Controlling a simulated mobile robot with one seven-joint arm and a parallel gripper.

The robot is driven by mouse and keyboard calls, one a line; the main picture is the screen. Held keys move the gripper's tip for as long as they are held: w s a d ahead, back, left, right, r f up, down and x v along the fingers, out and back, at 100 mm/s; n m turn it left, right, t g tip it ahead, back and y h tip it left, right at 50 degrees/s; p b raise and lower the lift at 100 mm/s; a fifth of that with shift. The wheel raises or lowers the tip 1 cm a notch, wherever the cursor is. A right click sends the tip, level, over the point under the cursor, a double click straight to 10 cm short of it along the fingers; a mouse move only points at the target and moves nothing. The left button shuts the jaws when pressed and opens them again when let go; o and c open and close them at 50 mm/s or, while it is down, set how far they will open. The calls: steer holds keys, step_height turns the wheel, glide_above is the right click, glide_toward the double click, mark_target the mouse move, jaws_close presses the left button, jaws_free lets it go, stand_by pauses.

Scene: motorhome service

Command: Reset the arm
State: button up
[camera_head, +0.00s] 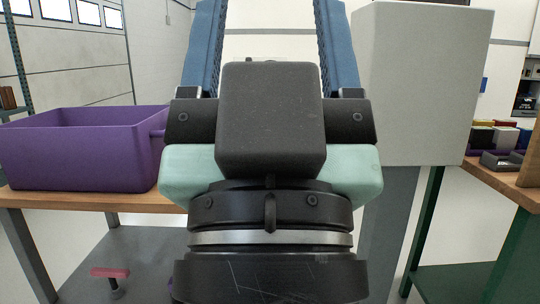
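My gripper (270,30) fills the middle of the head view, close to the camera. Its dark body with pale green sides is in front, and two blue fingers stand wide apart and point up. The fingertips run out of the top of the frame. Nothing shows between the visible parts of the fingers except the wall behind. The rest of my arm is mostly hidden below the gripper's body.
A purple bin (75,160) stands on a wooden-topped bench (95,201) at left. A pale grey box-shaped block (425,85) rises close on the right. Farther right, a green-legged table (497,177) holds small trays and bins. A red-handled object (110,272) sits low at left.

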step_height(320, 180, up, 34)
steer(key=p, duration=3.3)
steer(key=shift+f, duration=0.15)
